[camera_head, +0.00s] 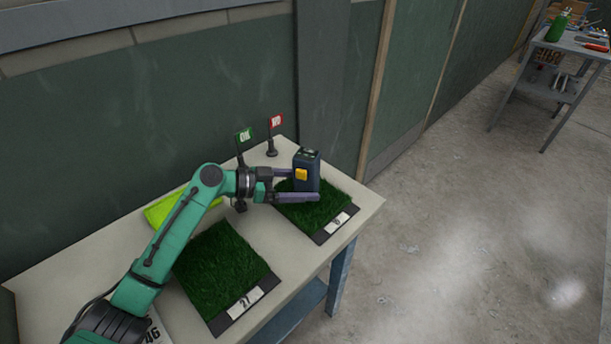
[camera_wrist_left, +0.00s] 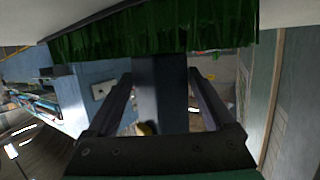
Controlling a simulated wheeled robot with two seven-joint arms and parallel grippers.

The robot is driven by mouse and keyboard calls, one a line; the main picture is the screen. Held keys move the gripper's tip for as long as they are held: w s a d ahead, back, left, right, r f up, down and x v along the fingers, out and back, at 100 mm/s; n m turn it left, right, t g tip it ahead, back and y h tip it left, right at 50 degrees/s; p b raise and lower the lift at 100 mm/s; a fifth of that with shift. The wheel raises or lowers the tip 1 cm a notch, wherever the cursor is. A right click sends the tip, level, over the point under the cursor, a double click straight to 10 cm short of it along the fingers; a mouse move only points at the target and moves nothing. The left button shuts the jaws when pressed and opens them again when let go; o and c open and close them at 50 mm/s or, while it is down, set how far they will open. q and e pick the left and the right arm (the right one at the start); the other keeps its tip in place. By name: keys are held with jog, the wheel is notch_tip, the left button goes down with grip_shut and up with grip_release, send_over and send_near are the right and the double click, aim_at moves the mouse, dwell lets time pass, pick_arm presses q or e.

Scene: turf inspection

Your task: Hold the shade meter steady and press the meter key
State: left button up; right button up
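The shade meter (camera_head: 310,168) is a dark blue upright box with a yellow key (camera_head: 301,174) on its side and a small green display on top. It is at the far turf tray, its base at the grass; I cannot tell whether it rests there. My left gripper (camera_head: 298,184) has one finger on each side of its body and appears shut on it. In the left wrist view, which is upside down, the meter (camera_wrist_left: 160,90) fills the space between the fingers (camera_wrist_left: 162,88), and a bit of yellow shows low on it. My right gripper is out of view.
The far turf tray (camera_head: 343,222) and a nearer turf tray (camera_head: 248,300) lie on the pale table (camera_head: 368,205). A green flag (camera_head: 244,135) and a red flag (camera_head: 276,121) stand behind. A yellow-green item (camera_head: 166,208) lies left. A tool cart (camera_head: 567,62) stands far right.

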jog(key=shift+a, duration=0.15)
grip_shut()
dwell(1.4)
